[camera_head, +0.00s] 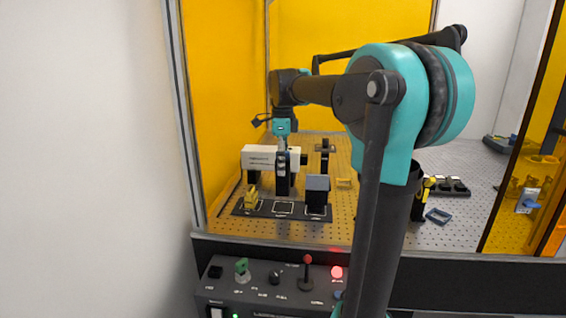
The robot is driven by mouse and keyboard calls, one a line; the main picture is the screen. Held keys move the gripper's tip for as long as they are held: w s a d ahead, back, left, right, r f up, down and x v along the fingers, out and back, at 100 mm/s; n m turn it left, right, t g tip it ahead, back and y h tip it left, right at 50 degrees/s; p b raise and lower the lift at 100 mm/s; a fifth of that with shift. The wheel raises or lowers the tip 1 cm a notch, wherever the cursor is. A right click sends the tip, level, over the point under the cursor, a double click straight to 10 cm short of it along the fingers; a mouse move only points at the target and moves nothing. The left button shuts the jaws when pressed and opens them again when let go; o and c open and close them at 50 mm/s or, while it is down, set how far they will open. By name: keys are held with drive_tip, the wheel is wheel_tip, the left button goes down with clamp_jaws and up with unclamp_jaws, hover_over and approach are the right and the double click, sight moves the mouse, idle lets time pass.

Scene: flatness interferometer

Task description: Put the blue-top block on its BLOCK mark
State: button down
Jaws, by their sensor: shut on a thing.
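My gripper (282,170) points down over the back of the black mat (240,211) and is shut on a dark, narrow block (283,187). The fingers cover its top, so I cannot tell its top colour. The mat's middle outlined mark (283,208) shows bare, just in front of and below the held block. The mark labels are too small to read.
A white instrument box (262,158) is close behind my gripper, with a dark post (325,155) to its right. A control panel (265,291) with knobs and a red light lies in front. The perforated table (400,212) is partly bare on the right. Yellow panels enclose the left and back.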

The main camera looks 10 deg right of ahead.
sight(283, 178)
drive_tip(key=shift+f, duration=2.2)
drive_tip(key=shift+f, duration=0.35)
drive_tip(key=c, duration=0.9)
unclamp_jaws()
drive_tip(key=shift+r, duration=3.45)
